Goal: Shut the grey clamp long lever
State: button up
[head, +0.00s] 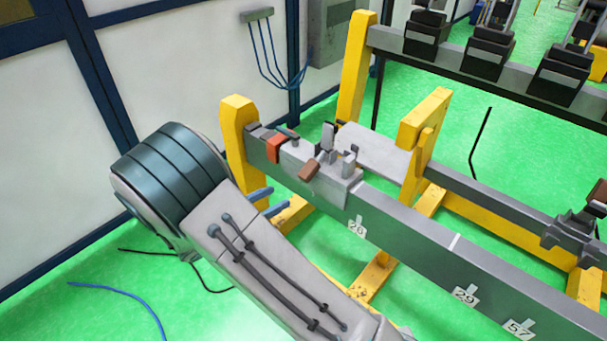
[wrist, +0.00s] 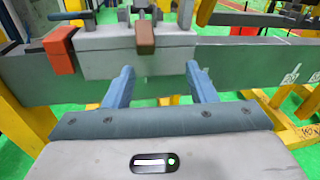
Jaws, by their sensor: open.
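The grey clamp (head: 327,178) sits on the end of a long grey beam, in the middle of the head view. It also shows at the top of the wrist view (wrist: 105,45). A brown-tipped lever (head: 309,170) sticks out from its front; the brown tip hangs at the top centre of the wrist view (wrist: 146,36). An orange-red block (head: 276,148) is at the clamp's left end. My gripper (wrist: 161,72) is open and empty, its two blue fingers apart, in front of and below the brown tip. In the head view its fingers (head: 272,201) are partly hidden by my arm.
The grey beam (head: 430,246) runs to the lower right with number labels. Yellow posts (head: 238,135) and (head: 420,130) stand close to the clamp. Another clamp (head: 570,232) is at the far right. Green floor (head: 90,305) is open at lower left.

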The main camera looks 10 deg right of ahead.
aim_at(301, 175)
jog(key=shift+n+t, duration=0.7)
jog(key=shift+n, duration=0.1)
jog(key=x, duration=0.4)
jog(key=w+p+x, duration=0.1)
jog(key=x, duration=0.3)
jog(key=a+x, duration=0.1)
jog(key=x, duration=0.3)
jog(key=shift+w+d+f, duration=0.3)
jog(key=shift+w, duration=0.05)
grip_shut()
jog(key=shift+a+r+p, duration=0.1)
jog(key=shift+p, duration=0.25)
